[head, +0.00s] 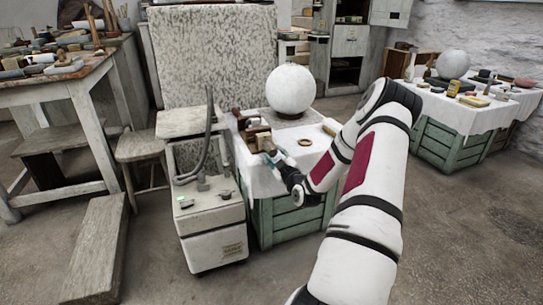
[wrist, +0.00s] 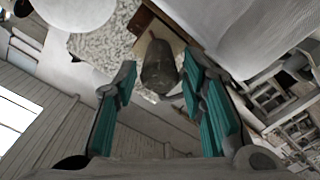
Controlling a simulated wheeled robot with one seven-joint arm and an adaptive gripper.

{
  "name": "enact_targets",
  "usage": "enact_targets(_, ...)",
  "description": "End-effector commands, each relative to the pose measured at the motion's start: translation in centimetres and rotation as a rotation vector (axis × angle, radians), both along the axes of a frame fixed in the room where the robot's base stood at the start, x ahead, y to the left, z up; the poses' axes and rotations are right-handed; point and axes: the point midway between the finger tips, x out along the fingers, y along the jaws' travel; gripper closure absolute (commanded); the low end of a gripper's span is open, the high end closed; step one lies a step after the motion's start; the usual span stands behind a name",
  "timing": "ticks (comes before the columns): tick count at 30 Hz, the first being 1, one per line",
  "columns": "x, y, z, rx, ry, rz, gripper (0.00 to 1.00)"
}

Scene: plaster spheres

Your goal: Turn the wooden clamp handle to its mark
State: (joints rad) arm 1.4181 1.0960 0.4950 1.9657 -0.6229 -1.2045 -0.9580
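The wooden clamp (head: 257,138) stands near the left edge of the cloth-covered crate table, left of the white sphere. Small brown and pale blocks crowd around it. In the wrist view, a dark, rounded piece that looks like the clamp handle (wrist: 158,66) lies in line with the gap between my fingertips. My gripper (head: 268,158) is at the table's left front edge, close to the clamp. In the wrist view my gripper (wrist: 161,84) has its two teal-padded fingers apart, with space on both sides of the handle. I cannot make out the mark.
A large white sphere (head: 290,89) sits on the table behind the clamp. A ring (head: 305,142) lies on the cloth to its right. A grey cabinet with a hose (head: 212,215) stands close on the left. A stool (head: 141,150) is further left. Open floor lies in front.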

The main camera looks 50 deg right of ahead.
Motion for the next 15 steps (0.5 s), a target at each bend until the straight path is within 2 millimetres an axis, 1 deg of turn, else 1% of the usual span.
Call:
enact_targets(1,0.7,-0.4,-0.1,-0.001,-0.002,0.000,0.62)
enact_targets(3,1.4,-0.8,-0.1,-0.001,-0.001,0.000,0.62)
enact_targets(6,2.1,-1.2,0.0,0.000,-0.001,0.001,0.62)
enact_targets(9,2.5,-1.5,0.0,-0.001,-0.001,0.000,0.62)
enact_targets(15,2.6,-1.5,0.0,0.000,0.001,0.001,0.62)
